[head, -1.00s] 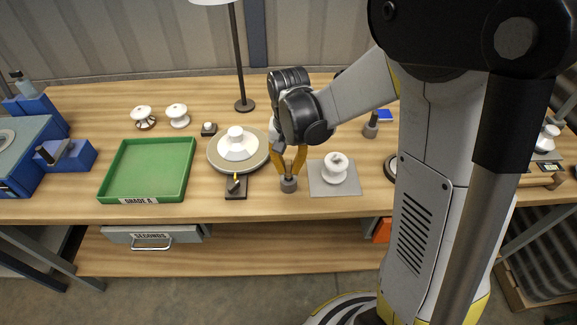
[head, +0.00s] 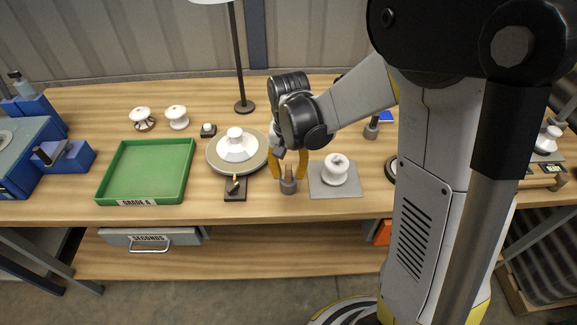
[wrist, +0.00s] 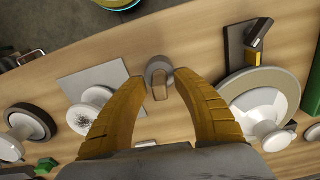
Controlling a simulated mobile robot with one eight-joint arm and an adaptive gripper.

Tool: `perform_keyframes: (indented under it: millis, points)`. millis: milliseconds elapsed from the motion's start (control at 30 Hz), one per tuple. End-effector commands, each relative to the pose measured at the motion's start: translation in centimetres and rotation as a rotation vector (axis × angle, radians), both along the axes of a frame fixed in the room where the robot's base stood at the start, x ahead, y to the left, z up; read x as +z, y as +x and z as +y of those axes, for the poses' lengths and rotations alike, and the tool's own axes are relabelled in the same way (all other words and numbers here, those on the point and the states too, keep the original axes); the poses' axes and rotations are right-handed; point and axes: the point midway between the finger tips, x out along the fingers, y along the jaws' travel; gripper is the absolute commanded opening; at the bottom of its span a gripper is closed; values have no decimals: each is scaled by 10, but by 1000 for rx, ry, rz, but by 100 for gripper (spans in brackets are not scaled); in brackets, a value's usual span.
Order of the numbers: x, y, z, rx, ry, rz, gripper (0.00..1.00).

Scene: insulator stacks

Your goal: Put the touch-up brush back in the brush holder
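The touch-up brush (head: 289,172) stands upright in the small grey round brush holder (head: 288,187) near the front of the bench, with only a short tan end showing. In the wrist view the brush (wrist: 160,91) shows end-on, and the holder (wrist: 156,68) surrounds it. My gripper (head: 288,177) points down over the holder, with its yellow fingers spread on either side of the brush. In the wrist view my gripper (wrist: 161,78) is open, with gaps between the fingers and the brush. The brush's lower part is hidden in the holder.
Left of the holder are a black stand (head: 235,193) and a round turntable (head: 219,166) bearing a white insulator. To the right is a grey mat (head: 322,188) with a white insulator (head: 336,168). A green tray (head: 147,172) lies farther left. Bare wood lies along the front edge.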

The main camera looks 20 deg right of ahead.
Motion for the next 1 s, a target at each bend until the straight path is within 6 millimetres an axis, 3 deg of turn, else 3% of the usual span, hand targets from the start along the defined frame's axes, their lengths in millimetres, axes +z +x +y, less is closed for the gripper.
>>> perform_keyframes:
  millis: [167,400,600,1000]
  points:
    - [23,-1,0,0,0,0,35]
    - [77,0,0,0,0,0,35]
    - [109,0,0,0,0,0,35]
    - [119,0,0,0,0,0,35]
